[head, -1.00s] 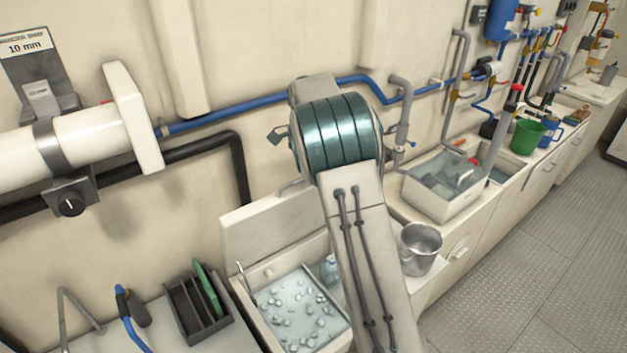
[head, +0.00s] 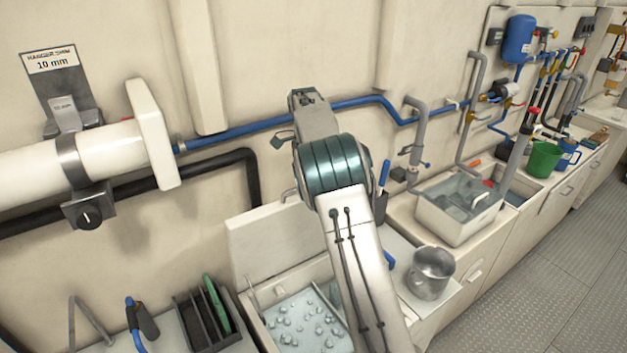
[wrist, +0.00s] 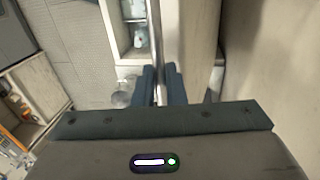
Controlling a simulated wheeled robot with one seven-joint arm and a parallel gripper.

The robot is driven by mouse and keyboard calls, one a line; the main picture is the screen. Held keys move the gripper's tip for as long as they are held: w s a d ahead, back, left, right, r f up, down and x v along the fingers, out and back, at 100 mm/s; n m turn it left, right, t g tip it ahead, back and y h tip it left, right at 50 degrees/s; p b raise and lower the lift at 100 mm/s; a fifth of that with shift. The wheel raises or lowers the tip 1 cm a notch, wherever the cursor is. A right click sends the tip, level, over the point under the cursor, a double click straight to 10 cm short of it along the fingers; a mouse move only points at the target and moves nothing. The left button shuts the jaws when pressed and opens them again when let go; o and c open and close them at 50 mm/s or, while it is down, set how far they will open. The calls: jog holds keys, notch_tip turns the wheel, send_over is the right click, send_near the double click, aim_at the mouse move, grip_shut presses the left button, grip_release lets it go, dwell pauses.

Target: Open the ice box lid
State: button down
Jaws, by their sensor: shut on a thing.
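The ice box (head: 255,312) is a cream bin set in the counter, with ice cubes in pale water inside. Its cream lid (head: 270,242) stands upright along the back edge, near the wall, so the box is open. The lid's right part is hidden behind my arm in the head view. The head view hides the fingers behind my arm.
A metal pot (head: 431,272) stands on the counter right of the box, with a water-filled sink (head: 456,215) beyond. A dark rack (head: 195,318) stands left of the box. A blue pipe (head: 240,130) runs along the wall behind my arm. Open floor lies at right.

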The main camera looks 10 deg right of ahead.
jog(key=shift+f, duration=0.2)
jog(key=c, duration=1.5)
grip_release()
jog(key=shift+w, duration=0.15)
jog(key=shift+r, duration=0.15)
jog(key=shift+w+a+r, duration=0.15)
jog(key=shift+w+r, duration=0.2)
jog(key=shift+r, duration=1.6)
jog(key=shift+w+a+r, duration=0.1)
jog(key=shift+w+r, duration=0.2)
jog(key=shift+r, duration=1.6)
jog(key=shift+w+a+r, duration=0.15)
jog(key=shift+w+r, duration=0.2)
jog(key=shift+r, duration=1.6)
